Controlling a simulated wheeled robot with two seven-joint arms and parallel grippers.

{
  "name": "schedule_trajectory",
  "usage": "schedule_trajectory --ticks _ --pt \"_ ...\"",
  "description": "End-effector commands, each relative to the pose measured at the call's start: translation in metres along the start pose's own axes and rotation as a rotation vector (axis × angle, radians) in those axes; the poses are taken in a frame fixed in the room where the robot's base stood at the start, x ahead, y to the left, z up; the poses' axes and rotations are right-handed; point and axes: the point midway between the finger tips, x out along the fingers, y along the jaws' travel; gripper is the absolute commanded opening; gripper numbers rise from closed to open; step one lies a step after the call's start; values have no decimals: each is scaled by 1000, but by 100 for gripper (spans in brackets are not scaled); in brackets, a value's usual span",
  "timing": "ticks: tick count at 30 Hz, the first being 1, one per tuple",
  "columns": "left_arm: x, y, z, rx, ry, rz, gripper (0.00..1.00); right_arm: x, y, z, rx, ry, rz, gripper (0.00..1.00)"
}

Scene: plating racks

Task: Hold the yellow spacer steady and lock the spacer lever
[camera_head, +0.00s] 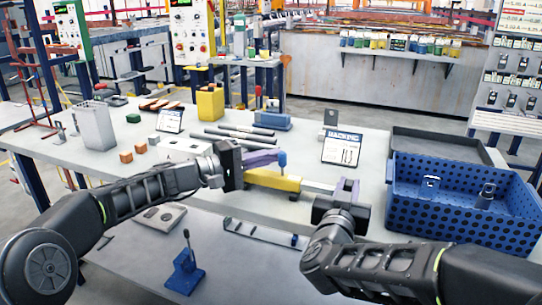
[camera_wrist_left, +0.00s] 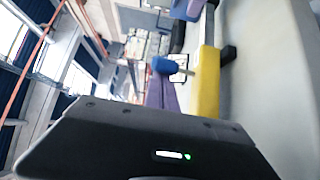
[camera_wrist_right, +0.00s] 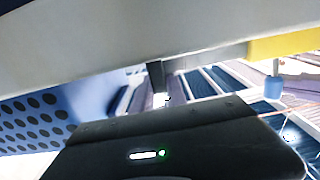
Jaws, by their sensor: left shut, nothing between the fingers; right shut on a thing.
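The yellow spacer (camera_head: 272,181) lies at the table's front edge, with a grey bar (camera_head: 318,188) running right from it. It also shows in the left wrist view (camera_wrist_left: 208,82) and at the right of the right wrist view (camera_wrist_right: 285,44). The blue-tipped spacer lever (camera_head: 282,160) stands up beside the spacer; its tip shows in both wrist views (camera_wrist_left: 164,65) (camera_wrist_right: 273,88). My left gripper (camera_head: 266,158), with purple fingers, is shut and empty, close to the lever tip; contact is unclear. My right gripper (camera_head: 346,188) is shut on the bar's right end.
A blue perforated crate (camera_head: 455,215) stands right of my right gripper, before a dark tray (camera_head: 440,145). A sign (camera_head: 341,149), dark rods (camera_head: 240,133) and a yellow container (camera_head: 210,103) are behind. A blue lever stand (camera_head: 184,272) is on the lower front surface.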

Motion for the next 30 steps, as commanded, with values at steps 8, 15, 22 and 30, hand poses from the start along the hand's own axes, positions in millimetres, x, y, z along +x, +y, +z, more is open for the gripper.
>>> schedule_trajectory --ticks 8,15,22,30 --pt "-8 -3 8 -2 -2 0 0 0 0 0 0 0 1 0" --pt "-15 -10 16 7 -5 9 0 0 0 0 0 0 1 0" --pt "-21 -15 21 93 -3 98 0 0 0 0 0 1 1 0" --pt "-22 -18 23 94 -3 98 0 0 0 0 0 1 1 0"
